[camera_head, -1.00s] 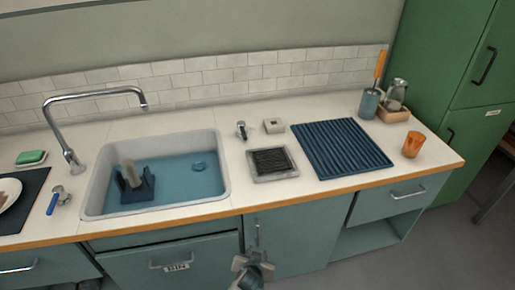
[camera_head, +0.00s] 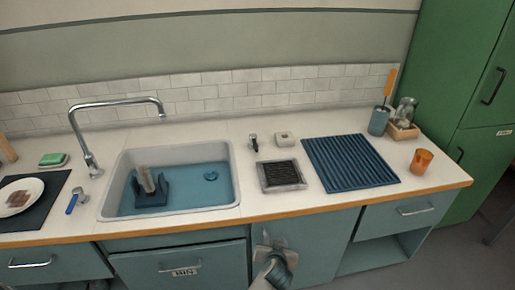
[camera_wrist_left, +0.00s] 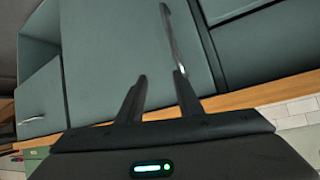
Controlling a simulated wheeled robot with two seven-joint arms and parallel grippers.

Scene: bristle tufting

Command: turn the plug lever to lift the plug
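The sink (camera_head: 125,165) holds blue-tinted water, with a round dark blue plug (camera_head: 211,176) lying in it. A small metal lever with a dark top (camera_head: 253,141) stands on the counter right of the sink. A blue-handled metal lever (camera_head: 74,200) is on the counter left of the sink. I cannot tell for sure which one works the plug. My left gripper (camera_head: 267,240) is below the counter's front edge, before a cabinet door, away from both levers. In the left wrist view the gripper (camera_wrist_left: 161,82) is open and empty, one fingertip close to a metal door handle (camera_wrist_left: 168,35).
A blue block holder (camera_head: 152,197) stands in the water. A square drain tray (camera_head: 281,176), a ribbed blue mat (camera_head: 350,163) and an orange cup (camera_head: 421,161) occupy the counter's right.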

